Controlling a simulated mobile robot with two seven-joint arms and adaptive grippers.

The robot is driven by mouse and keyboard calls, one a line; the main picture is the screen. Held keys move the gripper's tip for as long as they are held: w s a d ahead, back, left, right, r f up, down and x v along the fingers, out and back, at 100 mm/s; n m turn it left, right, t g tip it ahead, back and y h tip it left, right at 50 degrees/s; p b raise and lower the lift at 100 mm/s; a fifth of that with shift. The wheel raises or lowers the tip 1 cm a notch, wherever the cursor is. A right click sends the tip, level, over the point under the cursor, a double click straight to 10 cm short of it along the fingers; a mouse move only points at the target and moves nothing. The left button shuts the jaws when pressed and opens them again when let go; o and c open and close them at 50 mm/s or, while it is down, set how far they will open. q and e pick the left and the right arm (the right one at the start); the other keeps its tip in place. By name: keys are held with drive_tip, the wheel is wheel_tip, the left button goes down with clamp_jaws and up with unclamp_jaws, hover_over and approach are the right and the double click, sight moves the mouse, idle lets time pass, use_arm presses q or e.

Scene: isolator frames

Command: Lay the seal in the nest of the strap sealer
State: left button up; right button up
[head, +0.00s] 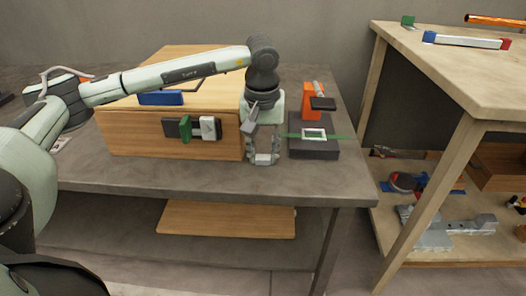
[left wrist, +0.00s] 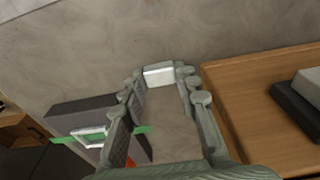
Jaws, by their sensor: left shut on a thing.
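My left gripper (head: 263,160) hangs pointing down just left of the strap sealer, in front of the right end of the wooden box. In the left wrist view, its fingertips (left wrist: 160,76) are shut on the seal (left wrist: 158,77), a small pale, shiny piece. The strap sealer (head: 314,152) has a dark grey base, an orange post and a dark lever pad. A white-rimmed nest (head: 313,133) sits on its base, with a green strap (head: 340,137) across it. In the left wrist view, the nest (left wrist: 92,137) is at lower left, apart from the seal. My right gripper is out of view.
The wooden box (head: 220,145) stands on the grey table (head: 340,185), with a dark fitting bearing green and white blocks (head: 192,128) on its front. A blue piece (head: 160,98) lies on top. A separate wooden bench (head: 440,60) stands at right. The table's front strip is clear.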

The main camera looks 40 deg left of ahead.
use_arm(q)
drive_tip(key=o, duration=1.1)
drive_tip(key=shift+o, duration=0.2)
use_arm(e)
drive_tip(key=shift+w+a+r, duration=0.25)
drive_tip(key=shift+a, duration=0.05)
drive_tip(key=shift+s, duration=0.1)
use_arm(q)
drive_tip(key=shift+r, duration=0.15)
wheel_tip(320, 180, up, 12)
drive_tip(key=s+p, duration=0.1)
drive_tip(key=shift+s+d, duration=0.15)
drive_tip(key=shift+d, duration=0.25)
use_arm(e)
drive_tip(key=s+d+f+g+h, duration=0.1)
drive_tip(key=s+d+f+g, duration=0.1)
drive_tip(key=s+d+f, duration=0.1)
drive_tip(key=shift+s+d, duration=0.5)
